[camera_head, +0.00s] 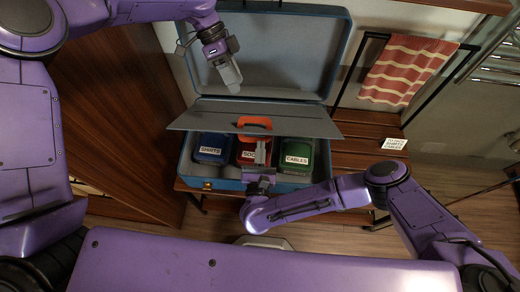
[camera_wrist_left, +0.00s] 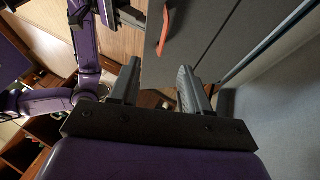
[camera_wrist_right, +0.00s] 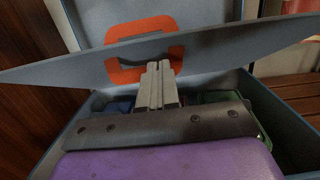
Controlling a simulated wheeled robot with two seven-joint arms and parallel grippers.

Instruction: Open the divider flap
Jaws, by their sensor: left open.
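The divider flap (camera_head: 215,118) is a grey panel with an orange handle (camera_head: 255,122) at its front edge, inside the open blue suitcase (camera_head: 340,60). It is tilted, its front edge above the packed compartments. My right gripper (camera_head: 263,146) is below the handle; in the right wrist view its fingers (camera_wrist_right: 158,75) are together and overlap the handle's lower bar (camera_wrist_right: 125,75). I cannot tell whether they pinch it. My left gripper (camera_head: 230,80) is open and empty above the flap, before the lid. In the left wrist view its fingers (camera_wrist_left: 160,70) are apart, with the flap (camera_wrist_left: 195,40) beyond.
Blue SHIRTS (camera_head: 211,148), red (camera_head: 246,155) and green CABLES (camera_head: 297,155) packs lie under the flap. A slatted bench (camera_head: 370,158) carries the suitcase and a small sign (camera_head: 394,144). A striped towel (camera_head: 405,68) hangs right. A wooden panel (camera_head: 115,110) stands left.

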